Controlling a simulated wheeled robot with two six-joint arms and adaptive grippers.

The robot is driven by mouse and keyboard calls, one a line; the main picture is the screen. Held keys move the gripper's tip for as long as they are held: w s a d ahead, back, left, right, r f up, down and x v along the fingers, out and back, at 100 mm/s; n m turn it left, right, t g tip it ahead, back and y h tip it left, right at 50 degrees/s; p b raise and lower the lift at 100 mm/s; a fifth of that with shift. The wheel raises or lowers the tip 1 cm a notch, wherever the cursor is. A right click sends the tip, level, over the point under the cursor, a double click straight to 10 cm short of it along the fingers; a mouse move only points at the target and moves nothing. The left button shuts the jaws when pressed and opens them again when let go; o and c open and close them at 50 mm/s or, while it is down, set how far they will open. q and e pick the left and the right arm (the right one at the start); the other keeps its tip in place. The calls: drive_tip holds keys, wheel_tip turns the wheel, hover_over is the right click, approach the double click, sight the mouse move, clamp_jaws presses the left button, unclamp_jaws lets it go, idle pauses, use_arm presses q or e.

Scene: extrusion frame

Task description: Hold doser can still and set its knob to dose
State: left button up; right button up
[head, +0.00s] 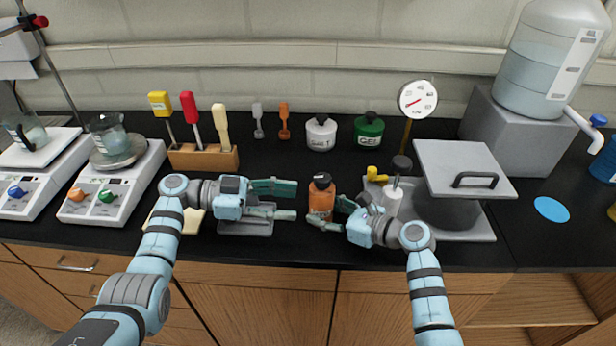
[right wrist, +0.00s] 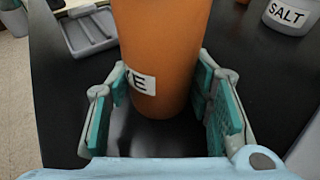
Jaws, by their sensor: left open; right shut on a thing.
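The doser can (head: 321,203) is an orange cylinder with a dark knob (head: 321,181) on top, upright at the front middle of the bench. In the right wrist view its orange body (right wrist: 165,50) shows large, with a white label ending in "E"; its top is cut off there. My right gripper (head: 329,214) is shut on the can from the right; its teal fingers lie on either side of the body in the right wrist view (right wrist: 165,110). My left gripper (head: 296,201) is open and empty, just left of the can. The knob's setting is too small to read.
A grey tray (head: 245,228) lies under my left gripper. A grey plate with a lidded press (head: 463,170) stands right of the can. Behind are white (head: 321,134) and green (head: 368,131) jars and a wooden tool block (head: 204,157). Scales stand far left.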

sight(323, 177)
use_arm(q)
drive_tip(key=n+t, duration=0.1)
drive_tip(key=f+t, duration=0.1)
drive_tip(key=shift+d+f+n+t+y, duration=0.2)
drive_tip(key=shift+f+n+t+y, duration=0.1)
drive_tip(key=shift+n+y, duration=0.1)
drive_tip(key=n+t, duration=0.1)
drive_tip(key=t, duration=0.1)
drive_tip(key=shift+a+r+n+t+y, duration=0.15)
drive_tip(key=shift+a+n+t+y, duration=0.15)
drive_tip(key=shift+n, duration=0.1)
wheel_tip(323, 177, up, 4)
drive_tip(key=s+n+t, duration=0.2)
drive_tip(key=n+t, duration=0.1)
drive_tip(key=t, duration=0.2)
drive_tip(key=shift+g+y, duration=0.3)
drive_tip(key=x, duration=1.1)
drive_tip(key=shift+w+a, duration=0.1)
drive_tip(key=shift+a, duration=0.05)
clamp_jaws()
drive_tip(key=m+g+h, duration=0.1)
drive_tip(key=m+g, duration=0.1)
drive_tip(key=g, duration=0.1)
drive_tip(key=m+g+h, duration=0.2)
drive_tip(key=g, duration=0.1)
drive_tip(key=shift+r, duration=0.1)
unclamp_jaws()
